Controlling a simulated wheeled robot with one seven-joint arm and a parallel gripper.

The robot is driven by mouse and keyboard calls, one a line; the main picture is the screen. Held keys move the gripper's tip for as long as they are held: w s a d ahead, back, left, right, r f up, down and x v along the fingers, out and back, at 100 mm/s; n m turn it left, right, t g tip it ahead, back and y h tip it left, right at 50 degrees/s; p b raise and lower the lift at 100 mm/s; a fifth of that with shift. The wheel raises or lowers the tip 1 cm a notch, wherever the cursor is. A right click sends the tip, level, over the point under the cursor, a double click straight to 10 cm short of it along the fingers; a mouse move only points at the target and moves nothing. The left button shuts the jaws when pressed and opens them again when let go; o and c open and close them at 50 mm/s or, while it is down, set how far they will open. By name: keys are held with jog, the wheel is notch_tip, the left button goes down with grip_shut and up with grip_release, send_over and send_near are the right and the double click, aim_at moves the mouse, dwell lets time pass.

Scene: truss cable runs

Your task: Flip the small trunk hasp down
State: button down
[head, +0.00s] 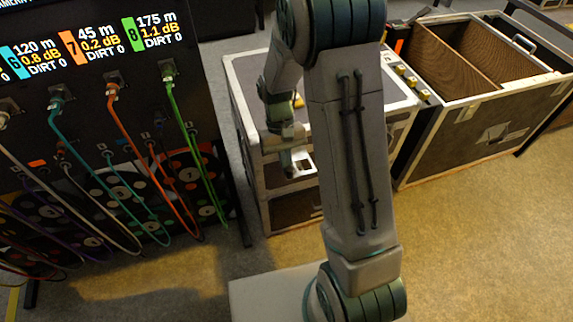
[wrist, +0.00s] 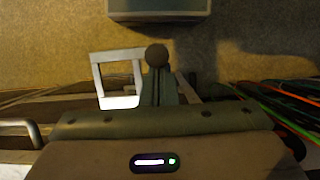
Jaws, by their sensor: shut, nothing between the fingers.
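The small trunk (head: 255,88) is a grey case with pale metal edging, standing behind my arm in the head view. A pale frame-shaped plate with an opening, seemingly the hasp (head: 304,163), shows at its front face. In the wrist view the hasp (wrist: 95,78) stands just left of my fingers. My gripper (head: 287,162) points down in front of the trunk, shut and empty; its fingers also show in the wrist view (wrist: 158,84). A dark round knob (wrist: 157,55) shows at the fingertips. I cannot tell whether hasp and fingers touch. My arm hides much of the trunk.
A rack panel (head: 100,120) with coloured cables hanging in loops stands to the left; cables also show in the wrist view (wrist: 285,100). A larger open case (head: 480,125) with dividers stands to the right. Carpet (head: 450,250) is clear at the front right.

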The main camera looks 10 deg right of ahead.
jog(key=p+v, duration=0.1)
jog(key=v, duration=1.2)
jog(key=shift+p, duration=0.3)
jog(key=shift+r, duration=0.25)
